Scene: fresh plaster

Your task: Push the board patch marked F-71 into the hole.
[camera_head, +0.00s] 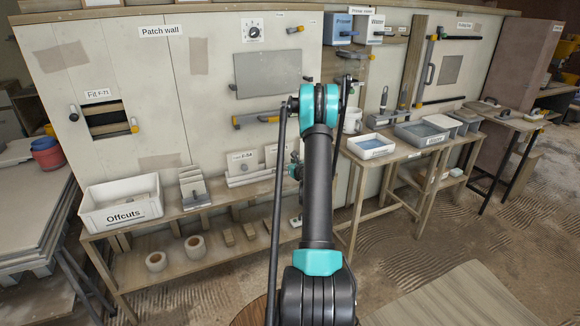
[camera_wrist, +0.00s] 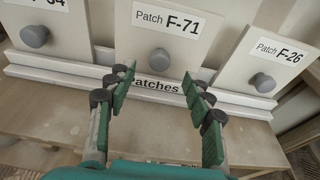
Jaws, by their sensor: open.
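The patch marked F-71 (camera_wrist: 188,52) stands in a white rack (camera_wrist: 75,77) labelled Patches, with a round grey knob (camera_wrist: 160,61) on its face. My gripper (camera_wrist: 159,85) is open and empty; its green-padded fingers sit to either side just below the knob, apart from it. In the head view my arm hides most of the gripper and part of the rack.
Patch F-26 (camera_wrist: 262,75) stands to the right of F-71, and another knobbed patch (camera_wrist: 55,30) to the left. A white Offcuts bin (camera_head: 121,208) sits on the wooden bench (camera_head: 190,229) below the hole. Trays stand on a table (camera_head: 405,153) at right.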

